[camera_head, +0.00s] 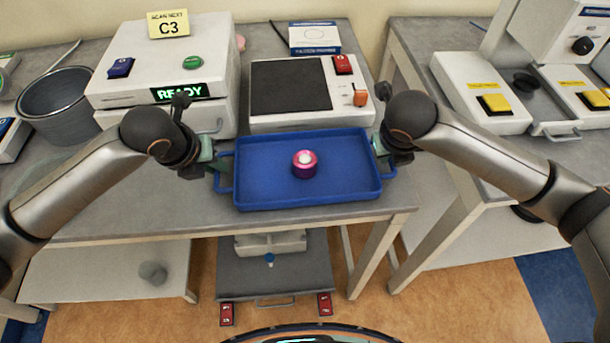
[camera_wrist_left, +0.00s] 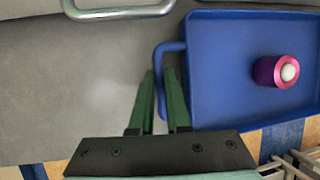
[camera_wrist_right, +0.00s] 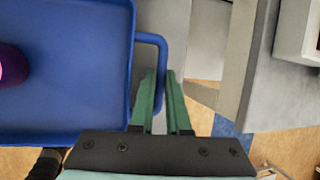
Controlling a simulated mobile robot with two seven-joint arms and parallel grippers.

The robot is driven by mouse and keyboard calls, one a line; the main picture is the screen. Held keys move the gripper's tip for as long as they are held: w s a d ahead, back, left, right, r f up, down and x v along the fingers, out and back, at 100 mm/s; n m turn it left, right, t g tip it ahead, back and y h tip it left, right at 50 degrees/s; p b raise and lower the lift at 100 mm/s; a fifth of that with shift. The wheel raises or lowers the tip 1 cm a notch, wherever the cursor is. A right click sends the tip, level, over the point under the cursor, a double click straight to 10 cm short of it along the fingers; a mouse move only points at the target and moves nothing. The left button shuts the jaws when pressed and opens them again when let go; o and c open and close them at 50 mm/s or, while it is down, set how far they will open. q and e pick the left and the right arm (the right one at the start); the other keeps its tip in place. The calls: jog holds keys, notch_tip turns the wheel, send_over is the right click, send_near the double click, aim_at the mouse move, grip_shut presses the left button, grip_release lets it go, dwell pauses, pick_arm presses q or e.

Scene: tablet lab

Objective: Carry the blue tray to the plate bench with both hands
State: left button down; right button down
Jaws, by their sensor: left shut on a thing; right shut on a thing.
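The blue tray (camera_head: 262,184) is in the middle of the head view, over the front part of the grey bench; I cannot tell whether it touches the bench top. A magenta cylinder with a white top (camera_head: 305,164) stands in it. My left gripper (camera_head: 221,163) is shut on the tray's left handle (camera_wrist_left: 160,55). My right gripper (camera_head: 382,146) is shut on its right handle (camera_wrist_right: 161,50). The tray looks roughly level. Which bench is the plate bench is not marked in view.
Behind the tray stand a white machine reading READY (camera_head: 160,80) and a white device with a dark plate (camera_head: 290,84). A metal pot (camera_head: 62,103) is at left. A second bench (camera_head: 455,150) at right holds white devices with yellow buttons (camera_head: 495,103). A gap separates the benches.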

pick_arm(q)
jog(key=shift+f, duration=0.4)
pick_arm(e)
jog(key=shift+f, duration=0.4)
pick_arm(q)
jog(key=c, duration=0.9)
grip_release()
pick_arm(e)
jog(key=c, duration=0.9)
grip_release()
pick_arm(q)
jog(key=shift+r, duration=0.1)
pick_arm(e)
jog(key=shift+r, duration=0.25)
pick_arm(q)
jog(key=v, duration=1.2)
pick_arm(e)
jog(key=v, duration=1.1)
jog(key=shift+s+r, duration=0.2)
jog(key=shift+r, duration=0.1)
jog(key=shift+a, duration=0.1)
